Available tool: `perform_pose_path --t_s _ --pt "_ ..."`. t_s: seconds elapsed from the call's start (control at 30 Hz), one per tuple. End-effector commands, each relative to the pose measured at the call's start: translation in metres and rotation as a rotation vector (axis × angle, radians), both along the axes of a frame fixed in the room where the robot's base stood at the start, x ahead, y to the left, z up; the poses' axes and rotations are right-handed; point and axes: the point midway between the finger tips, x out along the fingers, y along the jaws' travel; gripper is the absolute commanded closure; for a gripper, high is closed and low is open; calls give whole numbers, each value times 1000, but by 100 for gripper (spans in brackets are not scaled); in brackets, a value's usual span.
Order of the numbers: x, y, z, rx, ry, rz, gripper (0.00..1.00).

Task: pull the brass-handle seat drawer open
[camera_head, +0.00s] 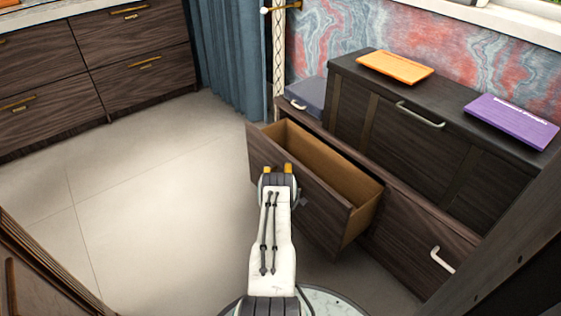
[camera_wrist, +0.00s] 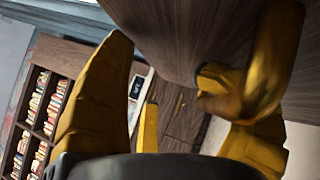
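The seat drawer (camera_head: 317,187) of the dark wooden bench stands pulled well out in the head view, and its tan inside is bare where I can see it. My gripper (camera_head: 277,173) is at the outer face of the drawer front, with its yellow fingertips apart. In the wrist view my gripper (camera_wrist: 190,95) has its fingers spread wide. The curved brass handle (camera_wrist: 281,50) is on the dark drawer front, close against the right finger and well away from the left one. Whether they touch is unclear. The head view hides the handle behind my arm.
A neighbouring drawer with a white handle (camera_head: 442,260) is shut at right. A dark chest (camera_head: 410,155) on the bench carries an orange book (camera_head: 395,67) and a purple book (camera_head: 511,121). Open floor (camera_head: 150,200) lies left of my arm. A wooden edge (camera_head: 515,255) rises at right.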

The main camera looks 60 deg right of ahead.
Motion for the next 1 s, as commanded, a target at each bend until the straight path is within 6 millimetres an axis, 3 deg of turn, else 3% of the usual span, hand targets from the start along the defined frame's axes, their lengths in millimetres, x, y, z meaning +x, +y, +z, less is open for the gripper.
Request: perform_pose_path --t_s 0.03,0.2,0.7,0.73,1.0 --pt "-2 -4 34 -70 -26 -10 53" --pt "-2 -5 51 -74 -25 -13 53" --pt "-3 -6 62 -75 -27 -14 53" --pt "2 -12 4 122 78 -10 53" --pt "-2 -4 -1 126 80 -8 53"
